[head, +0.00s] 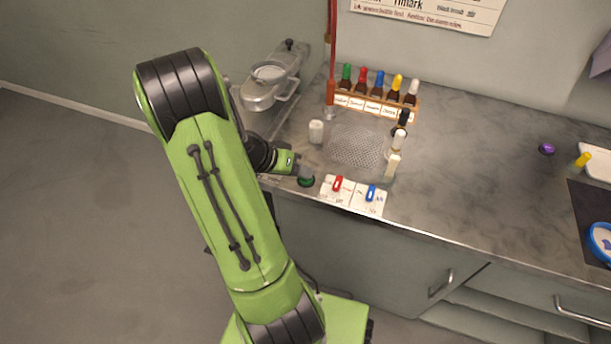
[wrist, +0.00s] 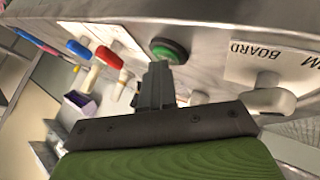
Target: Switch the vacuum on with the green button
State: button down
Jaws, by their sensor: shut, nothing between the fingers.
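The green button (head: 305,181) is a round green cap at the front edge of the worktop, left of the white switch plates. In the wrist view the button (wrist: 168,50) shows a green centre in a dark ring. My gripper (head: 297,170) is just behind and left of the button in the head view. In the wrist view my gripper (wrist: 157,70) has its dark fingers shut together and empty, with the tips at the button's near edge. I cannot tell whether they touch it. The vacuum itself cannot be made out.
A red lever (head: 337,184) and a blue lever (head: 371,192) stand on white plates close right of the button. A white cup (head: 316,131), a perforated plate (head: 356,147) and a rack of bottles (head: 376,106) lie behind. A red upright pole (head: 332,60) stands nearby.

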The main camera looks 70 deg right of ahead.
aim_at(302, 179)
jog(key=shift+a, duration=0.1)
jog(key=shift+r, duration=0.3)
notch_tip(302, 179, up, 6)
jog(key=p, duration=0.5)
jog(key=shift+r, duration=0.15)
dwell(0.4)
